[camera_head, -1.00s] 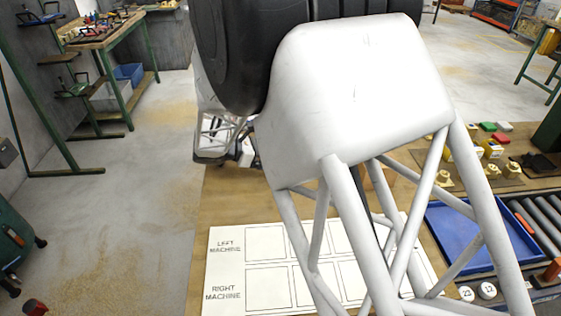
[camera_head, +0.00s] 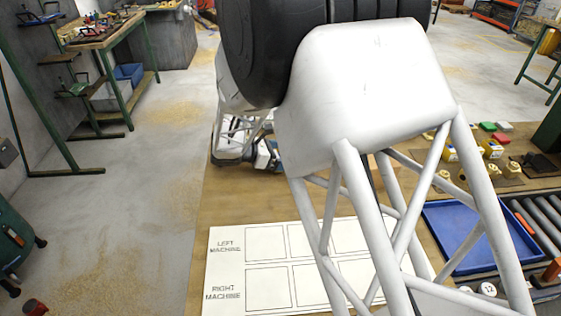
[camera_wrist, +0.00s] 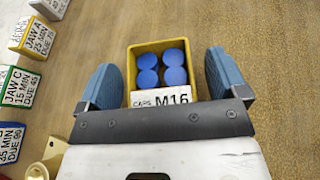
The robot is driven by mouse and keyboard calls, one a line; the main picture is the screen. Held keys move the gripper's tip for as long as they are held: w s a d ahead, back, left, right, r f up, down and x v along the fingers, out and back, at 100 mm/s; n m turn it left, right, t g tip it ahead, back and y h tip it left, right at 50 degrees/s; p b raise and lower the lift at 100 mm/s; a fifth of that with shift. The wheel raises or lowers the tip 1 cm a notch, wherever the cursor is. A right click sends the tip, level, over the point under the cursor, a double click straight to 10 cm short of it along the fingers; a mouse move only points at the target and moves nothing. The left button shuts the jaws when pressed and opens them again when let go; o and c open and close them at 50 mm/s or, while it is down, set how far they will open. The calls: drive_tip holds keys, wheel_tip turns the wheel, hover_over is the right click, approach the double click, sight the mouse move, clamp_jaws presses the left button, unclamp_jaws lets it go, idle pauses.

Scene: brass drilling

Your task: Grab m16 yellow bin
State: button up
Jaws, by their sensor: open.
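The M16 yellow bin (camera_wrist: 138,62) shows in the wrist view, with a white "CAPS M16" label (camera_wrist: 160,99) on its near side and several round blue caps (camera_wrist: 160,67) inside. My gripper (camera_wrist: 161,72) is open, with one blue finger to the left of the bin and one to the right. A visible gap separates each finger from the bin. I cannot tell how far the fingertips are above the table. In the head view my arm hides most of the work area around the gripper, and I cannot make out the M16 bin there.
Labelled blocks, including a yellow "JAW A" (camera_wrist: 37,38) and a green "JAW C" (camera_wrist: 17,88), line the wrist view's left edge. A brass-coloured part (camera_wrist: 38,170) lies lower left. The head view shows a white machine chart (camera_head: 225,270) and blue tray (camera_head: 462,235). Wood right of the bin is clear.

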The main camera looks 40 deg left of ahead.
drive_tip(key=c, duration=1)
drive_tip(key=shift+c, duration=0.2)
drive_tip(key=shift+r, duration=0.15)
drive_tip(key=shift+r, duration=0.8)
drive_tip(key=shift+s+d+r, duration=0.1)
drive_tip(key=shift+d+r, duration=0.05)
drive_tip(key=shift+r, duration=0.75)
drive_tip(key=s+d, duration=0.3)
drive_tip(key=d, duration=0.1)
drive_tip(key=s+d+r, duration=0.1)
drive_tip(key=s+d, duration=0.2)
drive_tip(key=d, duration=0.1)
drive_tip(key=s+d, duration=0.3)
drive_tip(key=d, duration=0.1)
drive_tip(key=shift+s+d+r, duration=0.15)
drive_tip(key=shift+s+r, duration=0.05)
drive_tip(key=shift+s, duration=0.15)
